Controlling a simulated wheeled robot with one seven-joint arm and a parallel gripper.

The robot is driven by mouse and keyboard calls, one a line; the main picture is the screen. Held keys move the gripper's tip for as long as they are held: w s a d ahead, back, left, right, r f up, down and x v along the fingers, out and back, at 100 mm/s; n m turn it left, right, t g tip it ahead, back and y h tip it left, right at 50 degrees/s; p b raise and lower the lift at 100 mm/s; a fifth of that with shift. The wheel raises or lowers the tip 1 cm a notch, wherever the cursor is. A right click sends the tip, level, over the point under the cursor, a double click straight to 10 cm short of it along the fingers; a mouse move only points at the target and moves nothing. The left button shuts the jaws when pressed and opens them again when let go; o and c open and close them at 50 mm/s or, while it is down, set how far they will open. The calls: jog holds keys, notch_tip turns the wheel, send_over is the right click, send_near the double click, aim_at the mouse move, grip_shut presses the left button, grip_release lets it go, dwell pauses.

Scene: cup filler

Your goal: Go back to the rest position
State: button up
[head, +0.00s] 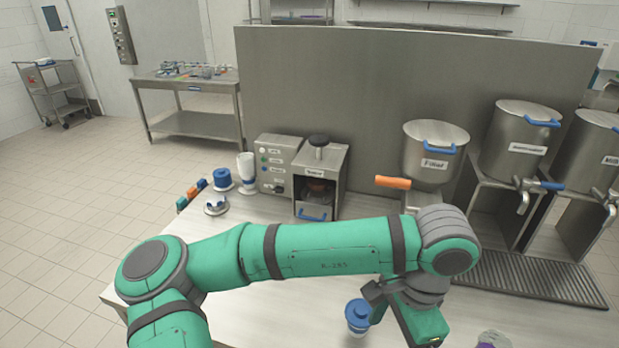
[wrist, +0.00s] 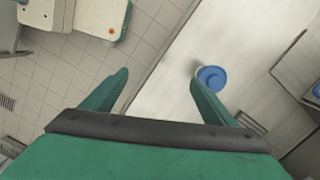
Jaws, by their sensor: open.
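My gripper (wrist: 160,80) is open and empty in the wrist view, its two green fingers spread apart. Between the fingertips I see only tiled floor and the table's edge. A cup with a blue lid (head: 358,316) stands on the table close to the end of my arm in the head view. The blue lid also shows in the wrist view (wrist: 212,78), just past the right fingertip and outside the jaws. My arm stretches across the front of the table, and its end points down. The fingertips are hard to make out in the head view.
A sealing machine (head: 325,165) and a control box (head: 278,163) stand at the table's back. Steel pots (head: 435,152) with taps stand at the right above a drain grate (head: 535,277). A white dispenser (head: 246,172) and blue lids (head: 222,178) are at the left. A purple-topped item (head: 490,341) shows at the front.

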jog(key=s+d+h, duration=0.2)
jog(key=d+h, duration=0.6)
jog(key=d, duration=0.8)
jog(key=w+d+r+n+t+h, duration=0.3)
jog(key=w+d+r+n+h, duration=0.1)
jog(key=d+r+h, duration=0.5)
jog(key=w+a+f+n+t, duration=0.6)
jog(key=a+n+t, duration=0.4)
jog(key=s+a+f+n+t+y, duration=0.4)
jog(key=a+f+n+y, duration=0.2)
jog(key=a+f+y, duration=0.45)
jog(key=s+a+f+y, duration=0.4)
jog(key=s+a+f, duration=0.7)
jog(key=s+f, duration=0.15)
jog(key=s+a+m, duration=0.2)
jog(key=s+a, duration=0.1)
jog(key=s, duration=0.3)
jog(key=s+a+m+g+y, duration=0.1)
jog(key=s+a+m, duration=0.1)
jog(key=s+a, duration=0.2)
jog(key=s, duration=0.3)
jog(key=shift+a, duration=0.3)
